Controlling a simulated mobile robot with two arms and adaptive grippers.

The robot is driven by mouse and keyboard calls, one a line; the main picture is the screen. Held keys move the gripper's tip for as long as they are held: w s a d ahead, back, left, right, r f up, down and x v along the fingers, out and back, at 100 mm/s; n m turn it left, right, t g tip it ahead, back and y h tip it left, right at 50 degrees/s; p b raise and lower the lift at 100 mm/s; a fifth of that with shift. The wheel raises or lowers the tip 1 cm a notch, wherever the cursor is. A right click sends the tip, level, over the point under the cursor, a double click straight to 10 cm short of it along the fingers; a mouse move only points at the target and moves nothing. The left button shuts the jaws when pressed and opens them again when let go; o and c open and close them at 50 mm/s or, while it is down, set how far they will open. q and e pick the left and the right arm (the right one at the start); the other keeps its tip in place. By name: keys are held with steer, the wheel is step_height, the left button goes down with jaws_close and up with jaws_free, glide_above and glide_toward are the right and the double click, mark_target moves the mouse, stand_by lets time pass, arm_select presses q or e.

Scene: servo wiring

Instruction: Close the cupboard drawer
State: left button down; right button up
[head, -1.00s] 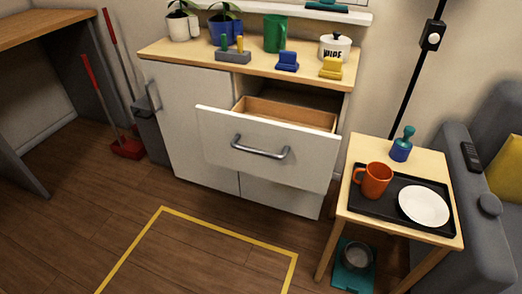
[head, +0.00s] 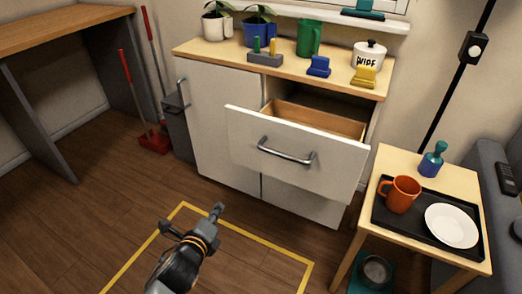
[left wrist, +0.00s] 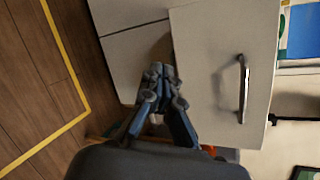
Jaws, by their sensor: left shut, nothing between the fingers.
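The cupboard (head: 215,120) is white with a light wooden top. Its drawer (head: 335,170) is pulled out, and the wooden inside shows behind the white front. A grey bar handle (head: 287,152) crosses the drawer front. In the left wrist view the drawer front (left wrist: 210,75) and its handle (left wrist: 243,90) appear turned sideways at the right. My left gripper (head: 217,211) is in front of and below the drawer in the head view, apart from the handle. Its fingers are together and empty in the left wrist view (left wrist: 160,75). My right gripper is not in view.
A side table (head: 400,165) stands right of the cupboard with a black tray (head: 405,222), orange mug (head: 403,194) and white plate (head: 451,225). Plants, a green mug and a pot stand on the cupboard top. Open floor with yellow tape (head: 270,245) lies in front.

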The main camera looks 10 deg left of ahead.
arm_select(q)
steer(key=w+d+r+m+t+h, duration=0.4)
steer(key=r+m, duration=0.4)
steer(key=m, duration=0.6)
steer(key=g+b, duration=0.1)
steer(key=b, duration=0.1)
glide_toward(265, 144)
steer(key=shift+h, duration=0.4)
steer(key=x, duration=0.5)
steer(key=shift+w+a+f, duration=0.1)
steer(key=shift+w, duration=0.25)
steer(key=shift+w+d, duration=0.2)
steer(key=shift+w, duration=0.45)
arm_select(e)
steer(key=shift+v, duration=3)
arm_select(q)
steer(key=shift+w, duration=0.15)
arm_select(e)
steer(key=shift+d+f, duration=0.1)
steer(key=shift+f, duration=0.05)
